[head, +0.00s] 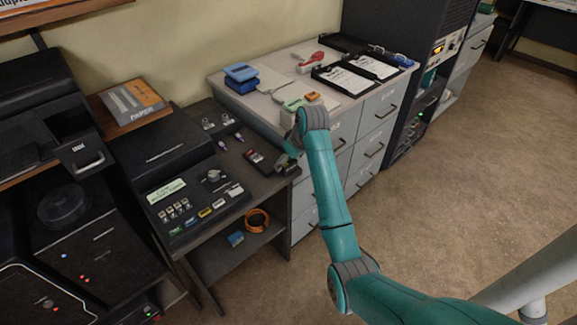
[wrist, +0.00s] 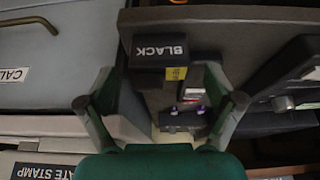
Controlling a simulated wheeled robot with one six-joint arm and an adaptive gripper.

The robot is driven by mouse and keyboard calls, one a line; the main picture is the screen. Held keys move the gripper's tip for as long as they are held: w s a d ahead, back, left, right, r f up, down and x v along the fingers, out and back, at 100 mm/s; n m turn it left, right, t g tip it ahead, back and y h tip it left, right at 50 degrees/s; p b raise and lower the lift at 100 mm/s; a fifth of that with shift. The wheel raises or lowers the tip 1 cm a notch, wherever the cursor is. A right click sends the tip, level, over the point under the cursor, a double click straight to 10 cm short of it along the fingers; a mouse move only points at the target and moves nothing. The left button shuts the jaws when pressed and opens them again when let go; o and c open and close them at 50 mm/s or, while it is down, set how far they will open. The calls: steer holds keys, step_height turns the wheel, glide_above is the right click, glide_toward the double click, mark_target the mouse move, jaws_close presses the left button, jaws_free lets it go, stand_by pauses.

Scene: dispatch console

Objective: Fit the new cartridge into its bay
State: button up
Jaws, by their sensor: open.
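A black box marked BLACK (wrist: 158,51), with a yellow label on its side, stands near the desk's edge in the wrist view. It looks like the new cartridge. My gripper (wrist: 170,90) is open, its fingers spread to either side below the box in the picture, and nothing is held. In the head view my gripper (head: 289,155) is over the desk's right end, by the drawer cabinet, and partly hides what is there. I cannot tell for sure which opening is the cartridge's bay.
A dark cartridge-like block with a red and white label (head: 262,160) lies left of my gripper. A keypad console (head: 185,190) fills the desk's left. The drawer cabinet (head: 345,135) holds trays and stamps on top. Black machines (head: 65,205) stand far left; floor at right is clear.

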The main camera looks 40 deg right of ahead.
steer(key=shift+x, duration=0.8)
steer(key=shift+c, duration=0.3)
